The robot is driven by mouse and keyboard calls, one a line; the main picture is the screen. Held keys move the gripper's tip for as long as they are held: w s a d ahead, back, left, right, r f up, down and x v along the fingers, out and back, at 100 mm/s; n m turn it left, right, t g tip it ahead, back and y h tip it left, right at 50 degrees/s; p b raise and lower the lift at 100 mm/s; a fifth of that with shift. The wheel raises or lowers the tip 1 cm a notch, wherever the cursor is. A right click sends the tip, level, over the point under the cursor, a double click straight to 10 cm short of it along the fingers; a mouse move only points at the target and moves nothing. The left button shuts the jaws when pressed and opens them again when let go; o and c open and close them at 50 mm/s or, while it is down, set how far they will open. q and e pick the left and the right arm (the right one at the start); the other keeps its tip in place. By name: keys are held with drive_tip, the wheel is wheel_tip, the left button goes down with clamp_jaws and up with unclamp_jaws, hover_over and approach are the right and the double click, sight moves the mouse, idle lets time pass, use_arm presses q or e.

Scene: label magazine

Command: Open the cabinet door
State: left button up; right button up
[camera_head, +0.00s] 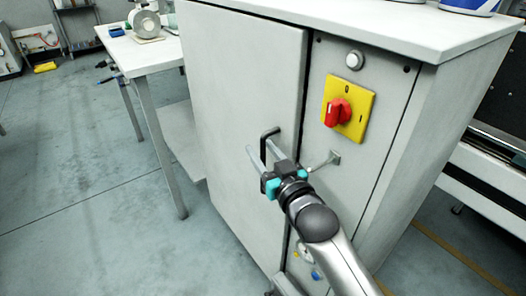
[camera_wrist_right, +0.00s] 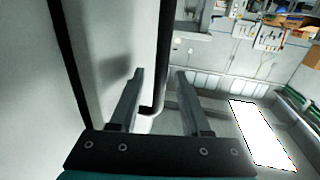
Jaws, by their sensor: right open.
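The cabinet door (camera_head: 235,90) is a tall light-grey panel in the head view and looks closed, with a thin dark seam along its right edge. Its black bar handle (camera_head: 264,135) is near that edge, partly hidden by my gripper. My right gripper (camera_head: 258,144) is open at the handle, its two grey fingers pointing toward the door. In the right wrist view, the dark handle (camera_wrist_right: 166,50) runs down between the spread fingers of the gripper (camera_wrist_right: 160,75) and bends toward the door near its lower end. I cannot tell whether a finger touches it. My left gripper is out of view.
Right of the door, a fixed panel carries a red rotary switch (camera_head: 338,112) on a yellow plate (camera_head: 357,96), a white round button (camera_head: 354,60) and a small metal lever (camera_head: 334,157). A white table (camera_head: 150,52) stands at the left. The floor (camera_head: 80,220) before the door is clear.

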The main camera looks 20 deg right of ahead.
drive_tip(key=shift+c, duration=0.4)
clamp_jaws()
idle(0.9)
